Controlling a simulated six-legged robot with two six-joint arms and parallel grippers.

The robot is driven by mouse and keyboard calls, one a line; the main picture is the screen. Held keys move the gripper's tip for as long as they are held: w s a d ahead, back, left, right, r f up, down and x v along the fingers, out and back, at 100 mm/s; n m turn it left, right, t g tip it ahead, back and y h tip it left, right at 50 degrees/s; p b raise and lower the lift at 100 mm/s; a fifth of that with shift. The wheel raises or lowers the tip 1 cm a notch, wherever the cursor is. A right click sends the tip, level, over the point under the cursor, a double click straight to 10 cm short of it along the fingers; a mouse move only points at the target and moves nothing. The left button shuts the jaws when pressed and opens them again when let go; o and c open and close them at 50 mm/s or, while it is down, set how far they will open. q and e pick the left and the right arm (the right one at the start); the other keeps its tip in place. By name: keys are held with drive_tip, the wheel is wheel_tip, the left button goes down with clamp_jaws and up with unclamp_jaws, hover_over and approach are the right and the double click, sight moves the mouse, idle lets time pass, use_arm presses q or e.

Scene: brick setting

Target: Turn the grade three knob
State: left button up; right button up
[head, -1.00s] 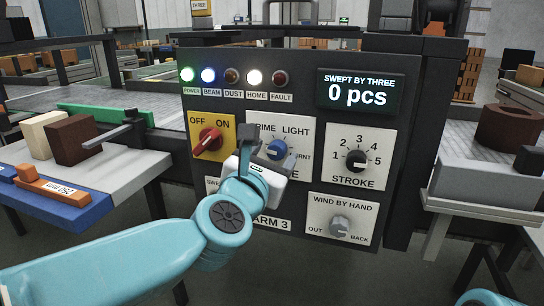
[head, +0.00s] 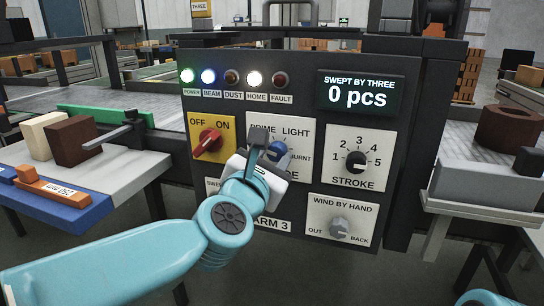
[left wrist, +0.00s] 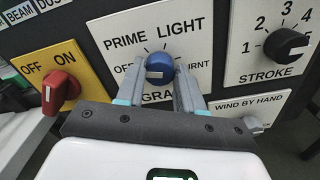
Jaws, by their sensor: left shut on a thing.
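The blue grade knob (head: 278,153) sits on a white plate (head: 303,142) marked PRIME, LIGHT and BURNT on the dark panel. My left gripper (head: 268,150) is shut on it, with one finger on each side. In the left wrist view the knob (left wrist: 159,68) shows between the grey fingertips (left wrist: 160,82). A white mark shows on its left part, toward the partly hidden OFF label. The gripper covers part of the plate's lettering.
A red OFF/ON switch (head: 208,143) is close on the left. The black STROKE knob (head: 356,161) is on the right, and the grey WIND BY HAND knob (head: 340,227) is below right. The display (head: 360,95) reads 0 pcs.

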use_arm(q)
drive_tip(key=m, duration=0.4)
drive_tip(key=shift+p, duration=0.35)
drive_tip(key=m+p, duration=0.1)
drive_tip(key=m, duration=0.4)
drive_tip(key=shift+d+f, duration=0.1)
drive_tip(key=m+p, duration=0.1)
drive_tip(key=m, duration=0.2)
drive_tip(key=shift+m, duration=0.3)
drive_tip(key=m+p, duration=0.2)
drive_tip(key=m, duration=0.2)
drive_tip(key=shift+m, duration=0.3)
drive_tip(key=m+p, duration=0.1)
drive_tip(key=m, duration=0.2)
drive_tip(key=shift+f+m+p, duration=0.1)
drive_tip(key=shift+m+p, duration=0.2)
drive_tip(key=shift+p, duration=0.05)
drive_tip(key=m+p, duration=0.1)
drive_tip(key=m, duration=0.2)
drive_tip(key=shift+m, duration=0.4)
drive_tip(key=m+p, duration=0.2)
drive_tip(key=m, duration=0.1)
drive_tip(key=shift+f+m+p, duration=0.15)
drive_tip(key=shift+m+p, duration=0.35)
drive_tip(key=shift+m, duration=1.4)
use_arm(e)
wheel_tip(320, 180, up, 10)
drive_tip(key=s+a, duration=0.1)
drive_tip(key=shift+n, duration=0.3)
drive_tip(key=shift+s, duration=0.1)
